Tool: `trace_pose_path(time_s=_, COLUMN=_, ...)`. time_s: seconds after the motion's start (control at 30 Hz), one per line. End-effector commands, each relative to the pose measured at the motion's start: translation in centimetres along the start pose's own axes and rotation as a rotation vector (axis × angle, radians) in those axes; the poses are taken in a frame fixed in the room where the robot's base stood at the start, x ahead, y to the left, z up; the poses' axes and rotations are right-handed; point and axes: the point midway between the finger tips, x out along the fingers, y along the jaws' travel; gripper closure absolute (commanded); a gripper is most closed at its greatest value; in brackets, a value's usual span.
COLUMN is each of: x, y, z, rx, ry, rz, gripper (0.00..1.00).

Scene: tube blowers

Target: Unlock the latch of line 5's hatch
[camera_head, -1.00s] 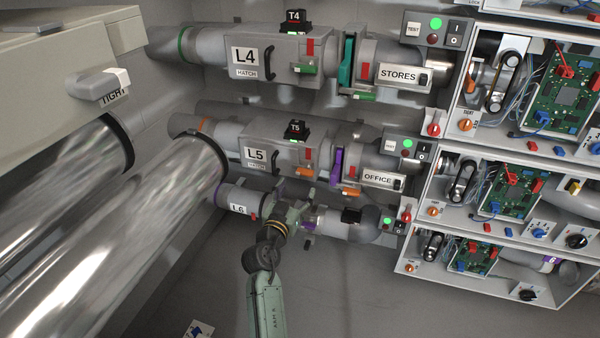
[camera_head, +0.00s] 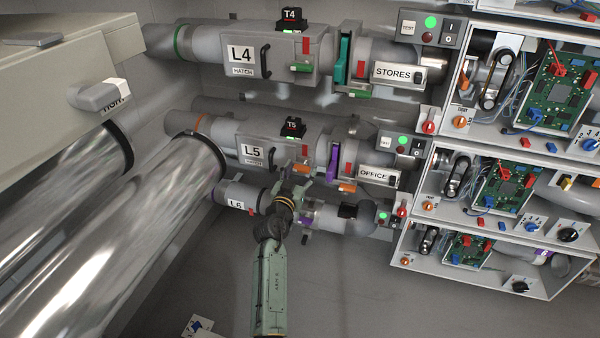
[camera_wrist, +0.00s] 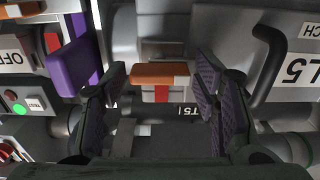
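Line 5's hatch (camera_head: 277,146) is the grey box marked L5 on the middle pipe, with a dark handle (camera_wrist: 268,70). My gripper (camera_wrist: 163,88) is open. Its two dark fingers stand on either side of the latch in the wrist view, with no clear contact. The remaining gap in depth is hard to tell.
A purple slide gate (camera_head: 334,160) stands right of the hatch, with another orange piece (camera_head: 347,187) below it. Line 6's pipe (camera_head: 236,196) runs just below my gripper. Line 4's hatch (camera_head: 262,52) is above. Open floor lies below right.

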Motion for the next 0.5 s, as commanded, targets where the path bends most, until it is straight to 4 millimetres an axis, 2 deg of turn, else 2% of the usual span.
trace_pose_path(time_s=0.07, x=-0.01, y=0.0, z=0.0, rx=0.0, ry=0.0, rz=0.0, gripper=0.52)
trace_pose_path(time_s=0.5, x=-0.02, y=0.0, z=0.0, rx=0.0, ry=0.0, rz=0.0, gripper=0.82)
